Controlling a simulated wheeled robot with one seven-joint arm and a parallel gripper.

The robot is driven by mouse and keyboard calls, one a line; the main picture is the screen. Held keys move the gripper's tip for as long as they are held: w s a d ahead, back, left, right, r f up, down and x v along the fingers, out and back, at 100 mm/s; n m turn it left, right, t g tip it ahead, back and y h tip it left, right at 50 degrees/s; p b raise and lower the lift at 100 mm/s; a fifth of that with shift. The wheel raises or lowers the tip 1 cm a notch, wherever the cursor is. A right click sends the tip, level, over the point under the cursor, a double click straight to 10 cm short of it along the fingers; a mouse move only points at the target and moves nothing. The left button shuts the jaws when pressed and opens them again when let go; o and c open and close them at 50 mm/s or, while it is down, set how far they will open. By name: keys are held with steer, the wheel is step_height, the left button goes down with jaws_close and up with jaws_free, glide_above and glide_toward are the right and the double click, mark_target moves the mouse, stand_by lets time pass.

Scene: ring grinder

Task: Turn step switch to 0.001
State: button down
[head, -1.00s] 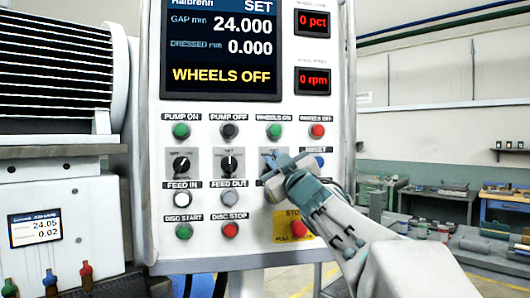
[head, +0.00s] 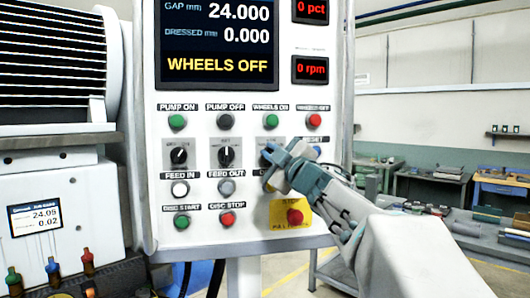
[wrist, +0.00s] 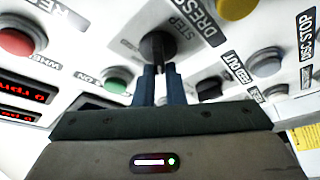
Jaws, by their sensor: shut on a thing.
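The step switch is a black rotary knob (wrist: 158,46) with a STEP label beside it in the wrist view. My gripper (wrist: 158,72) is shut on this knob, its two dark blue fingers reaching up to it. In the head view my gripper (head: 277,163) is at the third knob in the rotary row of the control panel (head: 240,191). It hides much of the knob and its dial markings, so I cannot read the setting. The screen (head: 219,40) shows gap 24.000, dressed 0.000 and WHEELS OFF.
Two more rotary knobs (head: 179,155) (head: 226,156) stand to the left. A green button (head: 270,121) is above the gripper, and a red stop button (head: 295,216) on a yellow plate is below right. Workbenches (head: 488,190) stand behind at right.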

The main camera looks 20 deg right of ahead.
steer(key=shift+w+d+f, duration=0.1)
steer(key=shift+d+f, duration=0.05)
steer(key=shift+f, duration=0.2)
steer(key=c, duration=1.5)
jaws_free()
steer(key=shift+r, duration=0.2)
steer(key=b+v, duration=0.2)
steer(key=v, duration=1.1)
steer(key=shift+s, duration=0.4)
